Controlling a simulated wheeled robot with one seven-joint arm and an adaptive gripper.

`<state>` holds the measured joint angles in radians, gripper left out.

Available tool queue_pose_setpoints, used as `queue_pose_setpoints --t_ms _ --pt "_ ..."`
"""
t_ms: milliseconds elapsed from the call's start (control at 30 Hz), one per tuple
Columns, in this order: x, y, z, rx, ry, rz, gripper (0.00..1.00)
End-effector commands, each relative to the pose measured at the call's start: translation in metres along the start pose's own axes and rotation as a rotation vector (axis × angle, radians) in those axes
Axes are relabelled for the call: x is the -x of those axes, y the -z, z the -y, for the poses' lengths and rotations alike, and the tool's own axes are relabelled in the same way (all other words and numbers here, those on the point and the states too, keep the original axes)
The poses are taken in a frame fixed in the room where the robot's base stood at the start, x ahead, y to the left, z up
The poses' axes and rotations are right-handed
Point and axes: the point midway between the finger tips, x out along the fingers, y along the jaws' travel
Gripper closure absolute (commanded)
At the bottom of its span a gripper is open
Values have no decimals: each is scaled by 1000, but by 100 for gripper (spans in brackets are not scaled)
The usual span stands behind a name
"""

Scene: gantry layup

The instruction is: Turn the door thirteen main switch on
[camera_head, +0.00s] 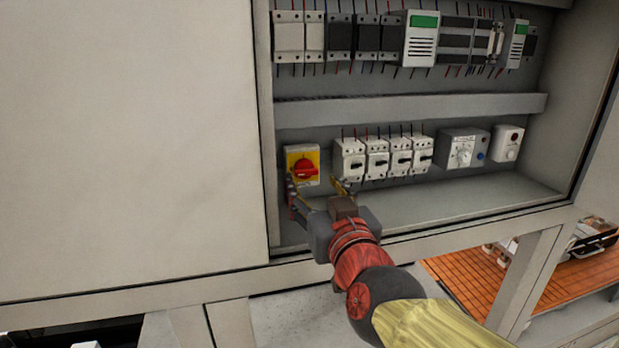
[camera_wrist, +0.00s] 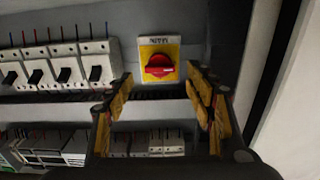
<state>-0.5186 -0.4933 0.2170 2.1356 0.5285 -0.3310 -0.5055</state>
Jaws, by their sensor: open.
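The main switch is a red rotary knob (camera_head: 306,170) on a yellow plate (camera_head: 292,157), low at the left inside the open cabinet. In the wrist view the red knob (camera_wrist: 158,67) is near the middle top, on its yellow plate (camera_wrist: 172,45), with a small label strip along the plate's upper edge. The knob's grip bar looks roughly horizontal there. My gripper (camera_head: 316,187) is open and empty, just in front of and slightly below the switch. In the wrist view my gripper's fingers (camera_wrist: 160,85) stand either side of the knob, apart from it.
Several white breakers (camera_head: 383,159) sit right of the switch, then a grey dial box (camera_head: 463,148) and a small red-button box (camera_head: 508,143). A grey duct (camera_head: 410,107) runs above. The cabinet's left panel (camera_head: 130,140) is close beside my gripper.

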Motion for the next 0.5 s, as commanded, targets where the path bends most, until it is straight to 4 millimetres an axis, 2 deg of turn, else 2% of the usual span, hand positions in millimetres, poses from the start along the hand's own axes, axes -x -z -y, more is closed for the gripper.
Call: queue_pose_setpoints --t_ms 200,500 --pt "-30 1 0 -1 -1 0 45" --pt "-40 0 0 -2 0 0 45"
